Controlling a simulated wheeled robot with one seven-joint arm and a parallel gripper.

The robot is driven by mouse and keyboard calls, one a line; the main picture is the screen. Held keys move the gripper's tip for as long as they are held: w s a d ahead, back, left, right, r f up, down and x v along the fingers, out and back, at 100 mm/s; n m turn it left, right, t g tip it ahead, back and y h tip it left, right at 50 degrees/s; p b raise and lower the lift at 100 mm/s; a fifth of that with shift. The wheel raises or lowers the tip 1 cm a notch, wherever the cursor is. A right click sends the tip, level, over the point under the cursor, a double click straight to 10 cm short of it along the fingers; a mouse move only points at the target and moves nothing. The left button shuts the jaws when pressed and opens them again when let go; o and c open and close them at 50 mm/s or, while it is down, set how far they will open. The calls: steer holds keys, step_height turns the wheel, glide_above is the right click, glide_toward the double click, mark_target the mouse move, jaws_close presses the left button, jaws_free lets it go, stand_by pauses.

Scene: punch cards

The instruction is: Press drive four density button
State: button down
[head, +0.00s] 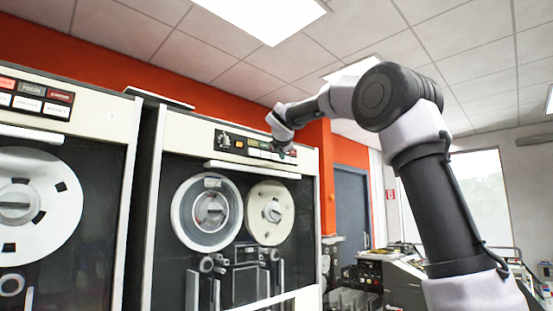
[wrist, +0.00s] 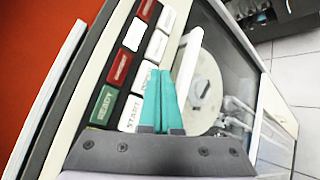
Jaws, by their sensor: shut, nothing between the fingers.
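The middle tape drive (head: 157,200) has a button strip (head: 232,143) at its top, partly hidden by my gripper (head: 283,146). In the wrist view its upper button row shows a green READY button (wrist: 102,105), a red button (wrist: 121,68), a pale button (wrist: 133,35) and another red one (wrist: 147,9). No density label is readable there. My gripper (wrist: 162,75) is shut and empty, its teal fingers in front of the lower row, beside the white START button (wrist: 131,112). I cannot tell whether the tips touch the panel.
Two tape reels (head: 206,212) (head: 272,212) sit below the strip, under a pale handle bar (head: 252,170). Another tape drive (head: 125,115) stands at left; its button panel has a dark button (head: 32,88) reading HIGH. Other machines (head: 397,272) stand at right.

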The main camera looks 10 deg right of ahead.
steer(key=s+d, duration=0.1)
steer(key=s, duration=0.1)
steer(key=s+d, duration=0.2)
stand_by(0.5)
stand_by(0.7)
steer(key=s+d+f+m+g+y, duration=0.15)
steer(key=s+d+f+m, duration=0.25)
steer(key=s+f+m, duration=0.4)
steer(key=s+d+f+m+g+h, duration=0.1)
steer(key=s+d+f+m+g, duration=0.25)
steer(key=s+f+m, duration=0.55)
steer(key=s+a+f+m+g+y, duration=0.1)
steer(key=s+f+m+y, duration=0.1)
steer(key=s+f+m, duration=0.3)
steer(key=s+a+f+m+g+y, duration=0.1)
steer(key=s+f+m, duration=0.4)
steer(key=s+f, duration=0.6)
steer(key=s+g, duration=0.1)
steer(key=s, duration=0.4)
steer(key=shift+f+y, duration=0.15)
steer(key=shift+y, duration=0.2)
